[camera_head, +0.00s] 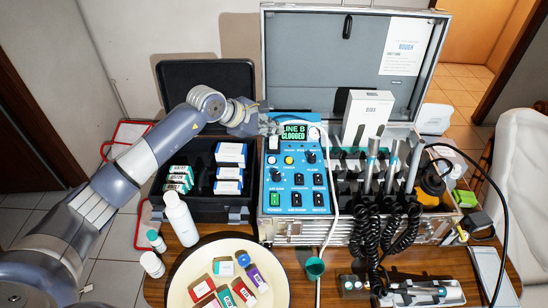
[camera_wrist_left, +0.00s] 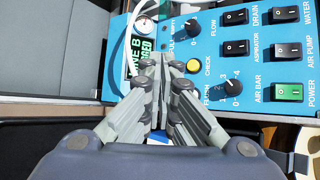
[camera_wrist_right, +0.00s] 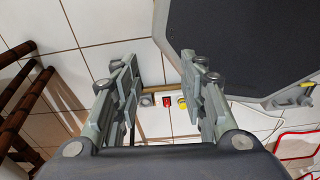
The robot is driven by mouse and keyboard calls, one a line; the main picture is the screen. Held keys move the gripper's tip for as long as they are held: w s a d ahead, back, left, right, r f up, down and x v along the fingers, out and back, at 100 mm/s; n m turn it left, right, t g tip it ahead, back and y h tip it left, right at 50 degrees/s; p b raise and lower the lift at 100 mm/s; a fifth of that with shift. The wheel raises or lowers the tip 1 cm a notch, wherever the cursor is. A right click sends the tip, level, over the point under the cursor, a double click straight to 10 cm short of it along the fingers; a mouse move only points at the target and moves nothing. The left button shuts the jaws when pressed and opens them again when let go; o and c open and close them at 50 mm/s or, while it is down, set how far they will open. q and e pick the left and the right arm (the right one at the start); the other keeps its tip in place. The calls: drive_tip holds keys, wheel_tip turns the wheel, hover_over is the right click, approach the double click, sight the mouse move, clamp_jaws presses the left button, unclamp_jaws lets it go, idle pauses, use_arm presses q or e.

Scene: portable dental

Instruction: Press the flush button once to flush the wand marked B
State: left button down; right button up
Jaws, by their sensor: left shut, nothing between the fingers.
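The blue control panel (camera_head: 305,165) is in the open case, with a green display (camera_head: 294,132) reading "LINE B CLOGGED". My left gripper (camera_head: 266,126) is shut and empty at the panel's upper left edge, beside the display. In the left wrist view its closed fingers (camera_wrist_left: 166,64) cover part of the panel between the display and a yellow CHECK button (camera_wrist_left: 193,65). I cannot tell whether they touch it. My right gripper (camera_wrist_right: 163,82) is open and empty.
A black box (camera_head: 206,208) with small cartons stands left of the panel. A white hose (camera_head: 331,200) runs down the panel's right side. A white bottle (camera_head: 180,218) and a round tray (camera_head: 180,289) are in front. The right wrist view shows tiled floor.

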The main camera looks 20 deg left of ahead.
use_arm(q)
drive_tip(key=b, duration=0.5)
hover_over(272, 160)
drive_tip(key=f, duration=0.8)
drive_tip(key=shift+s+d+f, duration=0.15)
drive_tip(key=shift+s+d, duration=0.15)
drive_tip(key=shift+s, duration=0.05)
drive_tip(key=shift+f, duration=0.35)
idle(0.3)
